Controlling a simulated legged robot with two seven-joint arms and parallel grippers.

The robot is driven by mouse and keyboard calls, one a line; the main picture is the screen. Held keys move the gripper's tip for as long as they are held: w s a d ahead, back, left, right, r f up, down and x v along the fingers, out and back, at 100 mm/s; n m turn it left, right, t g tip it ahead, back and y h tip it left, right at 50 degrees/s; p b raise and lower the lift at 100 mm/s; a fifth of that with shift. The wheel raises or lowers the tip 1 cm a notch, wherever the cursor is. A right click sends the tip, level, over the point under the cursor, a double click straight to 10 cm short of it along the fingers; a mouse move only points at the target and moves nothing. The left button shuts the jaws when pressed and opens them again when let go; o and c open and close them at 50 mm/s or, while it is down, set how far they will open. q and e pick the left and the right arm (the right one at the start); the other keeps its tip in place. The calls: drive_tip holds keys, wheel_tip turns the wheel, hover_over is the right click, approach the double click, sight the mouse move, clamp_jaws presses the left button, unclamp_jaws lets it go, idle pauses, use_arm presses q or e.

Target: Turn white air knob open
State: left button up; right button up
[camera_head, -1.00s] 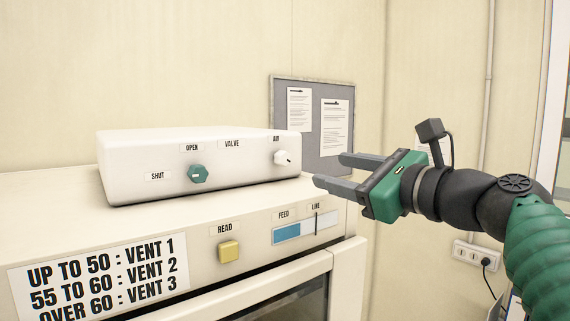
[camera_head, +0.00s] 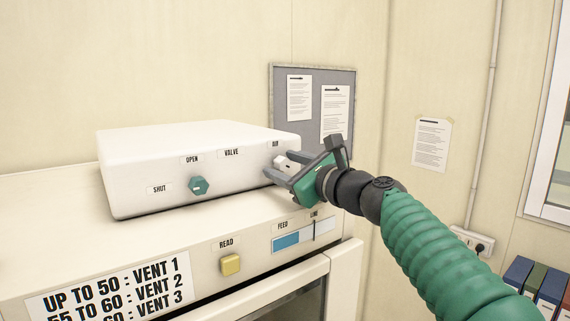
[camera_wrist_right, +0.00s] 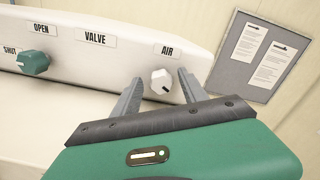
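The white air knob (camera_head: 281,161) is on the front of the white box (camera_head: 190,149), under the AIR label. It also shows in the right wrist view (camera_wrist_right: 161,81), with a dark mark on its face. My right gripper (camera_head: 271,166) is open at the knob, coming in from the right. In the right wrist view the fingers (camera_wrist_right: 158,88) point at the knob, which appears between their tips. I cannot tell whether they touch it. My left gripper is not in view.
A green valve knob (camera_head: 198,185) sits on the same box, to the left. Below are a yellow READ button (camera_head: 231,264) and a blue FEED strip (camera_head: 287,240). A grey notice board (camera_head: 313,75) hangs on the wall behind.

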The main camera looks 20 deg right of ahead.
drive_tip(key=shift+d, duration=0.15)
drive_tip(key=c, duration=0.5)
clamp_jaws()
drive_tip(key=shift+f+n+b, duration=0.2)
drive_tip(key=shift+n+b, duration=0.65)
drive_tip(key=shift+n, duration=0.05)
drive_tip(key=shift+r, duration=0.15)
drive_tip(key=o, duration=0.6)
unclamp_jaws()
